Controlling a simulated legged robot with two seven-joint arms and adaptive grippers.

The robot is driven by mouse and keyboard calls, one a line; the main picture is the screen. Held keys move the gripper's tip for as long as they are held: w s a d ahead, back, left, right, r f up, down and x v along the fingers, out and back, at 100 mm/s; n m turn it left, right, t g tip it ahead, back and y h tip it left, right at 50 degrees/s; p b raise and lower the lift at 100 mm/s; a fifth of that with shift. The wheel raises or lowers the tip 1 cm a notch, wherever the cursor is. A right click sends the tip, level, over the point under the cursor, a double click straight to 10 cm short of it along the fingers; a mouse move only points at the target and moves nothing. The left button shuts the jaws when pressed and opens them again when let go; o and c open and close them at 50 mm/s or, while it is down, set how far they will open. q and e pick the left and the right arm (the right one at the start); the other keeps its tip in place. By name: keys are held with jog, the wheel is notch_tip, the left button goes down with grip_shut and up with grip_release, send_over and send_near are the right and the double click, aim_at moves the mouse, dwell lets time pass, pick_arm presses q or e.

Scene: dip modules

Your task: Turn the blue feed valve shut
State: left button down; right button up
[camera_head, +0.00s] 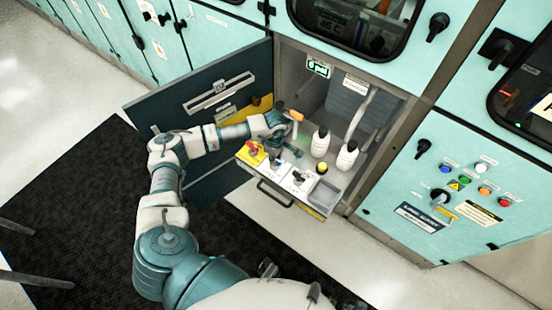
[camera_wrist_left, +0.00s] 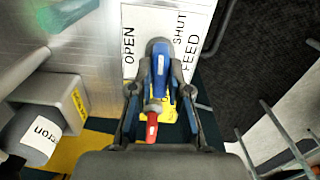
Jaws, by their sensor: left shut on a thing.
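The blue feed valve handle (camera_wrist_left: 160,62) shows between my left fingers in the left wrist view. It lies on a white plate marked OPEN on the left and SHUT, FEED on the right (camera_wrist_left: 188,25). The handle points nearly straight up that picture, between the OPEN and SHUT words. My left gripper (camera_head: 280,148) is shut on the blue handle, over the pulled-out drawer in the head view. The gripper hides part of the handle there. A red handle (camera_wrist_left: 152,127) shows nearer the palm; in the head view it stands on a yellow base (camera_head: 252,148). My right gripper is not in view.
A grey bin (camera_head: 323,194) sits at the drawer's right. The open dark cabinet door (camera_head: 165,108) is close behind my left arm. An orange part (camera_head: 296,115) is behind the gripper.

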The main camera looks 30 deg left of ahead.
pick_arm(q)
jog(key=shift+a+f+m, duration=0.1)
jog(key=shift+a+m, duration=0.05)
jog(key=shift+m, duration=0.35)
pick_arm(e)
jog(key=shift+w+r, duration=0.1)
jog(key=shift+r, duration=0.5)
pick_arm(q)
jog(key=c, duration=1.3)
grip_release()
jog(key=shift+o, duration=0.9)
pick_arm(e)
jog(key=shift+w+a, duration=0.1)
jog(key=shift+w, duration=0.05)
pick_arm(q)
jog(key=shift+a, duration=0.1)
notch_tip(320, 180, up, 12)
jog(key=shift+w, duration=0.15)
jog(key=shift+f, duration=0.15)
